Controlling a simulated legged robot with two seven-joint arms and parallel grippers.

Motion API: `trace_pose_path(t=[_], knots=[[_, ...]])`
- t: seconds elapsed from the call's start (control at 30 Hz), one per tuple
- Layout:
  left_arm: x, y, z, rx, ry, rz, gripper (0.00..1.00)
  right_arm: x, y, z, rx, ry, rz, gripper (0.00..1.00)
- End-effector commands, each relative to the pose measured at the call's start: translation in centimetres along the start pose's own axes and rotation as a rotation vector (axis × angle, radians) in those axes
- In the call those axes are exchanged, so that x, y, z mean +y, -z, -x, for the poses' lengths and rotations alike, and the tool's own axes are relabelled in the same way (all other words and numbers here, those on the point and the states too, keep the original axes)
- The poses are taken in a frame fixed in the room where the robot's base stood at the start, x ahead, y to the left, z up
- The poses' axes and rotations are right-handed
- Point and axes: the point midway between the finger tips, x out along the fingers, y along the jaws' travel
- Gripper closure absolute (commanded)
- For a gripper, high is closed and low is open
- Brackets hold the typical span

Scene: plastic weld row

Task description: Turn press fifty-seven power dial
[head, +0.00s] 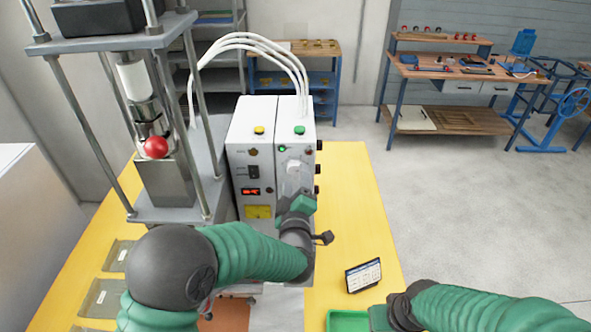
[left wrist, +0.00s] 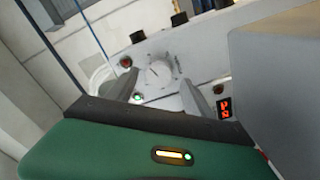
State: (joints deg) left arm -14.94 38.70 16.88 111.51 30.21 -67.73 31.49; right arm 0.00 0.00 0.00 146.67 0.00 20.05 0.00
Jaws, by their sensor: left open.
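The press control box (head: 262,118) is white, with two front panels side by side. A pale round dial (head: 293,167) sits on the right panel, partly hidden by my left gripper (head: 294,188). In the left wrist view, the dial (left wrist: 158,73) shows a pointer mark and lies between the two grey fingers of my left gripper (left wrist: 160,86). The fingers are spread apart, and I cannot tell whether they touch the dial. My right gripper (head: 383,316) is low at the right, and its fingers are not clearly visible.
A press frame with a red ball knob (head: 155,147) stands left of the box. A small tablet (head: 363,275) and a green tray (head: 347,321) are on the yellow table (head: 345,200). Black knobs line the box's right side. White hoses arch above it.

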Motion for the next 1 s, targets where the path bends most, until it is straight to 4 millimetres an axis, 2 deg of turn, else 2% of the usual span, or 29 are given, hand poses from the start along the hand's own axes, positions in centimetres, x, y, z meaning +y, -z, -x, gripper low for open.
trace_pose_path(t=[0.03, 0.17, 0.47, 0.9, 1.0], knots=[[0.1, 0.1, -0.9, 0.001, 0.002, 0.002, 0.40, 0.0, 0.1, 0.5, 0.000, 0.000, 0.000, 0.64], [0.1, 0.0, -2.2, -0.001, 0.001, 0.001, 0.40, 0.0, 0.2, 0.7, 0.000, 0.000, 0.000, 0.64], [0.0, 0.0, -2.5, 0.000, 0.000, 0.000, 0.41, 0.0, 0.1, 0.7, 0.000, 0.000, 0.000, 0.64], [-0.1, -0.1, -2.5, -0.001, 0.001, 0.001, 0.99, 0.0, 0.1, 0.7, 0.000, 0.000, 0.000, 0.64], [-0.2, -0.1, -2.5, 0.000, 0.001, 0.006, 1.00, 0.0, 0.1, 0.5, 0.000, 0.000, 0.000, 0.64]])
